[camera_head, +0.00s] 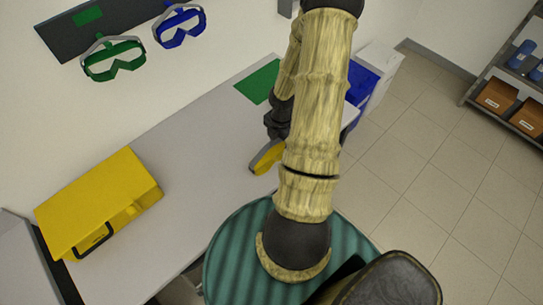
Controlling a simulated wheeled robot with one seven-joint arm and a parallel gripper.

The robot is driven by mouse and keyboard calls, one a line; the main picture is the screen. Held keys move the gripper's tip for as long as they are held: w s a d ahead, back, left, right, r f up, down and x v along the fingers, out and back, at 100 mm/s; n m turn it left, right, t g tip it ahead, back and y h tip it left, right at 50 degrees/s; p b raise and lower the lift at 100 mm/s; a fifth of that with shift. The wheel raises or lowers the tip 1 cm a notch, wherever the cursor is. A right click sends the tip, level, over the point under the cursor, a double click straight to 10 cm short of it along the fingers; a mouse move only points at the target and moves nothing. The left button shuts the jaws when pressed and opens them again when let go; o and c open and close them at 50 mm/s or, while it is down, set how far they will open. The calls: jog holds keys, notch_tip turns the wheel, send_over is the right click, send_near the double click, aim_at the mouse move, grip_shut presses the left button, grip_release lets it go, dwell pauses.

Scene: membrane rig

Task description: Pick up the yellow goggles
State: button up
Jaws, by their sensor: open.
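A yellow piece with a grey band (264,158), which looks like part of the yellow goggles, lies on the grey bench (185,140). My arm hides the rest of it. My gripper (276,124) is dark and partly hidden behind my arm. It is just beyond the yellow piece in the picture, above the bench. Its fingers are small and unclear, but it appears open, and I see nothing held in it. I cannot tell whether it touches the yellow piece.
Green goggles (113,70) and blue goggles (180,40) hang on the wall. A yellow case (95,200) stands on the bench at left. A green patch (257,82) lies at the bench's far end. A blue-and-white box (378,62) stands beyond. Shelves (515,95) are at right.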

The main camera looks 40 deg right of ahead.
jog(key=shift+w+f, duration=0.1)
jog(key=shift+f, duration=0.4)
jog(key=shift+d, duration=0.1)
jog(key=shift+a, duration=0.2)
jog(key=c, duration=0.9)
jog(key=shift+r, duration=0.1)
jog(key=shift+d, duration=0.1)
